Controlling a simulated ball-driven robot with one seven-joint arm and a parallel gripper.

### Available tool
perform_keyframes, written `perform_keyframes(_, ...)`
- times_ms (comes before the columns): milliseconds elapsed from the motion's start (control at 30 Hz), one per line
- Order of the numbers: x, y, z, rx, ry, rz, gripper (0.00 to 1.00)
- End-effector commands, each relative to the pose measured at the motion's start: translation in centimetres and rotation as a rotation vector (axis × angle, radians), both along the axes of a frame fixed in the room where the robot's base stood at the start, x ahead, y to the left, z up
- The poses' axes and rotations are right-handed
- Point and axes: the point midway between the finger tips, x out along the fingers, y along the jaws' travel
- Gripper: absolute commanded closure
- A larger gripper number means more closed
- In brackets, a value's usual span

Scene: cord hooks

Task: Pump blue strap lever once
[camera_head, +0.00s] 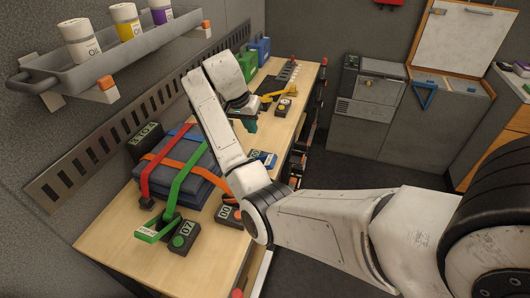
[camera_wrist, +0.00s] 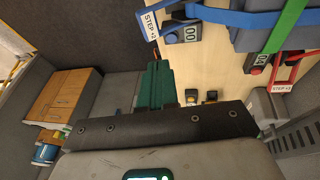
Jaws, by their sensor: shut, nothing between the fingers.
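The blue strap (camera_wrist: 235,17) runs across a blue-grey bundle (camera_head: 190,165) on the bench. Its blue lever (camera_wrist: 150,22) carries a white step label and sits beside a dark box (camera_wrist: 184,33) with a "00" display. In the head view the blue lever (camera_head: 262,157) lies just right of the bundle, partly hidden by my arm. My gripper (camera_head: 251,124) has teal fingers, which also show in the wrist view (camera_wrist: 154,68). They are shut and empty, apart from the lever, over the bench toward its far part.
Green (camera_head: 175,185), orange and red (camera_head: 158,165) straps cross the bundle. A green lever (camera_head: 156,230) and dark display boxes (camera_head: 230,214) stand near it. A shelf with bottles (camera_head: 128,20) hangs at upper left. Grey cabinets (camera_head: 368,105) stand beyond open floor.

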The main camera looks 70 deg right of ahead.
Motion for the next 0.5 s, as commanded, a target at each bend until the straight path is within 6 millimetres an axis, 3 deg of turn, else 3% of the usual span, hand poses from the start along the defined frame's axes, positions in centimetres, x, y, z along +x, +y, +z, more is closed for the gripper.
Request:
perform_keyframes(167,-0.2,-0.3,-1.1,-0.002,0.001,0.0,1.0)
perform_keyframes(500,-1.1,-1.9,-6.0,0.003,0.005,-0.001,1.0)
